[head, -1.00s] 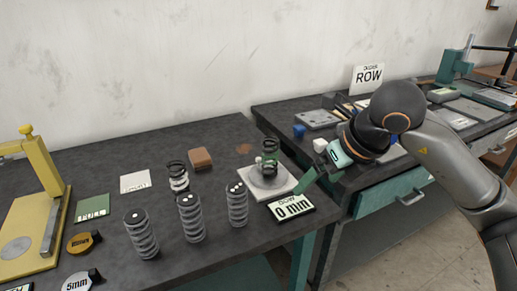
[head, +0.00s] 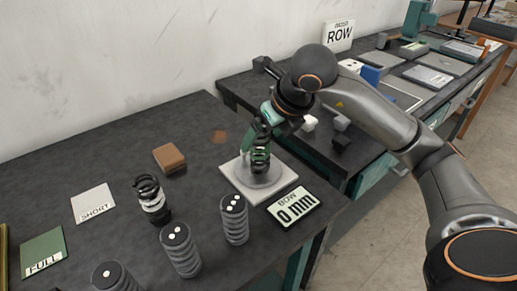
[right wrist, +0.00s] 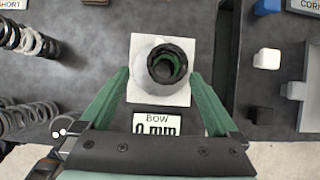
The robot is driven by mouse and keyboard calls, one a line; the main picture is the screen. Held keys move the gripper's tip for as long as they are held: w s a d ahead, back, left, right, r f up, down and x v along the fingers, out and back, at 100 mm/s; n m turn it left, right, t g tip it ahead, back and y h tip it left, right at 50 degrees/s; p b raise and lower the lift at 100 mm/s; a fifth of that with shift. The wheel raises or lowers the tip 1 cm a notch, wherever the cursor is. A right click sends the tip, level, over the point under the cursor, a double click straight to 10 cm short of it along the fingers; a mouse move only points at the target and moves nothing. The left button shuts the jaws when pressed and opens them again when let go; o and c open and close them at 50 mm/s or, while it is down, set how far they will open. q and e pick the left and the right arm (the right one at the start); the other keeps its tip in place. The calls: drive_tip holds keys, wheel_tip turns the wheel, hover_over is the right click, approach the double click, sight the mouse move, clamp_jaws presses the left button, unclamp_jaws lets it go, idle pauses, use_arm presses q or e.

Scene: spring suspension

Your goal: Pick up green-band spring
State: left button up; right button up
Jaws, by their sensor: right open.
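The green-band spring (head: 261,160) is a dark coil standing upright on a pale square plate with a round grey base (head: 288,179). In the right wrist view the spring (right wrist: 170,62) is seen from above, with green inside its dark ring. My right gripper (head: 259,141) is at the spring's upper part in the head view. In the right wrist view its green fingers (right wrist: 160,76) are open, one on each side of the spring. My left gripper is in neither view.
A "BOW 0 mm" display (head: 294,207) stands just in front of the plate. A black-and-white spring (head: 151,199) and several grey dotted springs (head: 234,220) stand to the left. A brown block (head: 169,158) lies behind.

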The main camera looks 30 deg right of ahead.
sight(256, 146)
drive_tip(key=shift+w+d+x, duration=0.15)
drive_tip(key=shift+d+x, duration=0.05)
drive_tip(key=shift+x, duration=1.55)
drive_tip(key=shift+w+d+x, duration=0.1)
drive_tip(key=shift+d+x, duration=0.05)
drive_tip(key=shift+x, duration=1.6)
drive_tip(key=shift+r, duration=0.15)
clamp_jaws()
